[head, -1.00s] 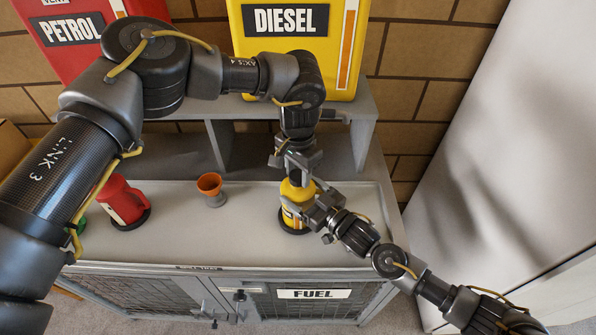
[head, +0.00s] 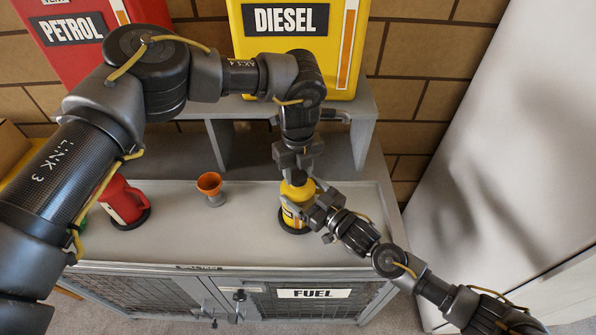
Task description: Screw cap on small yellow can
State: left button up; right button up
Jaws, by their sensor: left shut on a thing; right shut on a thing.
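The small yellow can (head: 292,217) stands upright on a dark round base at the right of the grey cabinet top. My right gripper (head: 308,212) is shut on the can's body from the right. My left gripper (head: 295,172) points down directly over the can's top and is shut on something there. The cap itself is hidden by the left gripper's fingers, so I cannot tell how it sits on the can's neck.
A red can (head: 122,204) and an orange funnel-like cup (head: 210,186) stand on the cabinet top (head: 190,240) to the left. A red PETROL tank (head: 75,35) and a yellow DIESEL tank (head: 290,50) stand behind. A pale panel (head: 500,150) rises at the right.

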pick_arm(q)
jog(key=m, duration=0.5)
jog(key=shift+m, duration=0.4)
jog(key=o, duration=1.2)
jog(key=shift+c, duration=0.2)
notch_tip(320, 180, up, 12)
pick_arm(e)
jog(key=o, duration=1.8)
jog(key=shift+c, duration=0.2)
pick_arm(q)
jog(key=shift+f, duration=0.1)
pick_arm(e)
jog(key=shift+s+d, duration=0.1)
